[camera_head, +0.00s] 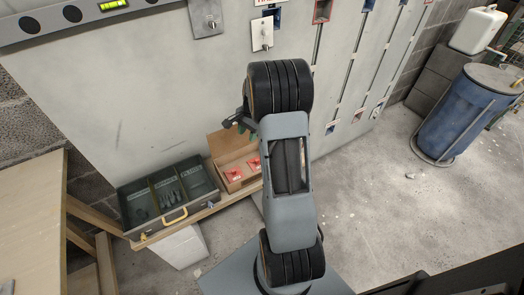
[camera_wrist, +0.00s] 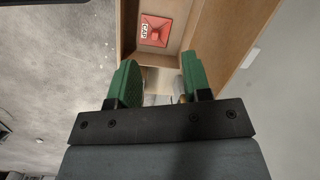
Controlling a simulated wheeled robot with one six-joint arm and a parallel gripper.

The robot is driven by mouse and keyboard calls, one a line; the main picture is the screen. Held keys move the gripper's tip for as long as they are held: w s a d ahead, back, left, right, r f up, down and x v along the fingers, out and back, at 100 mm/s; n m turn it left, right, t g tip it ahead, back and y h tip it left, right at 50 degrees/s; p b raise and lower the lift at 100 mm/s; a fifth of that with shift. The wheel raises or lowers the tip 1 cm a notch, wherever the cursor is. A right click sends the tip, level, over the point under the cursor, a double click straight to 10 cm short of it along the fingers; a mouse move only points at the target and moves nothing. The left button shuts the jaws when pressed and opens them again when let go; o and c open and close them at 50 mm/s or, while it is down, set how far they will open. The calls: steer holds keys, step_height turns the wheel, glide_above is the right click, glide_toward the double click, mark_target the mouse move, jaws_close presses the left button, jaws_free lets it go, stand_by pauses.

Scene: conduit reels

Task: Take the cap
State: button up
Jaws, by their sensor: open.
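Two small red caps show in the head view, the left one (camera_head: 233,175) and the right one (camera_head: 254,164), both inside an open brown box (camera_head: 226,142). In the wrist view one red cap (camera_wrist: 155,31) with a white label reading "CAP" lies in the box (camera_wrist: 125,29), beyond my fingertips. My gripper (camera_wrist: 160,62) has green fingers, open and apart, with no cap between them. In the head view my gripper (camera_head: 238,122) is above the back of the box, partly hidden by my arm.
A dark metal toolbox (camera_head: 125,207) with a yellow handle stands left of the brown box on a wooden bench (camera_head: 145,241). A grey panel (camera_head: 110,105) rises behind. A blue drum (camera_head: 455,120) stands far right; the floor between is mostly clear.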

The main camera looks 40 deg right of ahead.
steer(key=d+f+m+y+b, duration=0.1)
steer(key=d+f+m, duration=0.15)
steer(key=f, duration=0.35)
steer(key=d+f+m+b, duration=0.1)
steer(key=d+f+m, duration=0.1)
steer(key=d+f, duration=0.3)
steer(key=shift+a+b+x, duration=0.15)
steer(key=shift+b+x, duration=1.2)
steer(key=shift+x, duration=1)
steer(key=shift+a+b+x, duration=0.1)
steer(key=shift+b+x, duration=1.25)
steer(key=shift+x, duration=1)
steer(key=shift+s, duration=0.1)
jaws_close()
steer(key=shift+r+p, duration=0.8)
steer(key=shift+r, duration=0.2)
